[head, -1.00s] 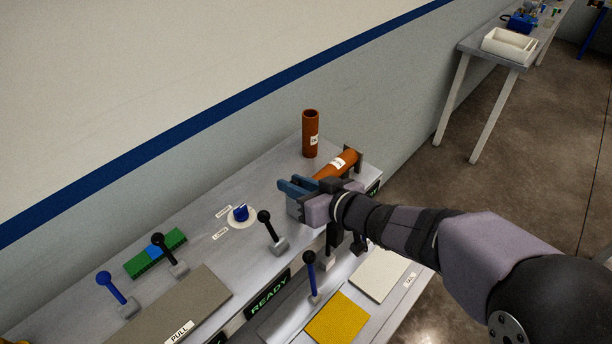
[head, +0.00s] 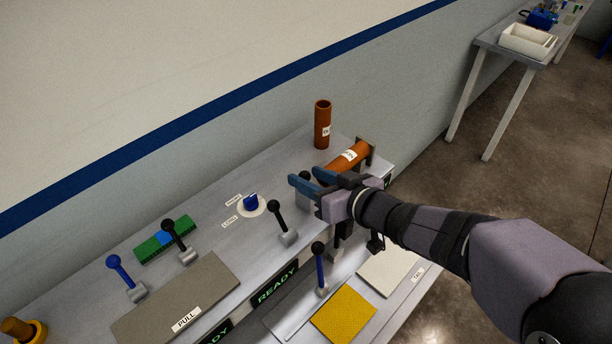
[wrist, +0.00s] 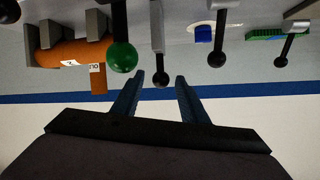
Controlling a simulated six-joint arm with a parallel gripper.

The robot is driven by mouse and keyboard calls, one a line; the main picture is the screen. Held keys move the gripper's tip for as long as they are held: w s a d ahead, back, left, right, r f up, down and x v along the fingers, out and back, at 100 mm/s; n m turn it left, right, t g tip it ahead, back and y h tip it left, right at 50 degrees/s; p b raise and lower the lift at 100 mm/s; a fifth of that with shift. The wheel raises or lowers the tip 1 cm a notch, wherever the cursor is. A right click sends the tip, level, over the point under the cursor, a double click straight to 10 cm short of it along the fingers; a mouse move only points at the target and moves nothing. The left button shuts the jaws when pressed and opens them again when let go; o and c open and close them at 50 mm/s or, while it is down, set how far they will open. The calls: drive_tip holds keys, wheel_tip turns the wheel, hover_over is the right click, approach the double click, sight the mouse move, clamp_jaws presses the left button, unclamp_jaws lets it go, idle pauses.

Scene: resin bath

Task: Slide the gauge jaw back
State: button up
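My gripper (head: 304,175) is over the right part of the grey bench, its blue fingers apart with nothing held. In the wrist view the open fingers (wrist: 160,86) point toward a black-knobbed lever (wrist: 160,79), which shows between the tips; I cannot tell whether they touch it. An orange tube (head: 348,158) with a white label lies behind the gripper in the head view, an upright dark plate (head: 368,149) at its far end. In the wrist view the tube (wrist: 68,54) lies by grey jaw-like blocks (wrist: 97,25). Which part is the gauge jaw is unclear; my gripper hides some of it.
A green-knobbed lever (wrist: 122,56) stands beside the fingers. An upright orange tube (head: 322,126) stands behind. A yellow pad (head: 344,314) lies in front.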

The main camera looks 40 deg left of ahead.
drive_tip(key=shift+v, duration=2.65)
drive_tip(key=w+d+f+m+t+h, duration=0.3)
drive_tip(key=w+d+m+t, duration=0.15)
drive_tip(key=w+d, duration=0.6)
drive_tip(key=w+d+f+m+t+h, duration=0.1)
drive_tip(key=w+d+f+m+h, duration=0.15)
drive_tip(key=d, duration=0.45)
drive_tip(key=w+d+f+m+t+h, duration=0.1)
drive_tip(key=w+d+f+h, duration=0.2)
drive_tip(key=d, duration=0.5)
drive_tip(key=s+d+f+m+g+h, duration=0.1)
drive_tip(key=s+d+f+m+h, duration=0.15)
drive_tip(key=d, duration=0.45)
drive_tip(key=s+d+f+m+g+h, duration=0.1)
drive_tip(key=s+d+f+g+h, duration=0.15)
drive_tip(key=d, duration=0.55)
drive_tip(key=s+d+f+m+g, duration=0.1)
drive_tip(key=s+d+g, duration=0.1)
drive_tip(key=s, duration=0.5)
drive_tip(key=s+d+f+m+g, duration=0.1)
drive_tip(key=s+d+g, duration=0.1)
drive_tip(key=s, duration=0.5)
drive_tip(key=shift+d+m+g, duration=0.3)
drive_tip(key=shift+d+m, duration=0.05)
drive_tip(key=shift+d, duration=0.2)
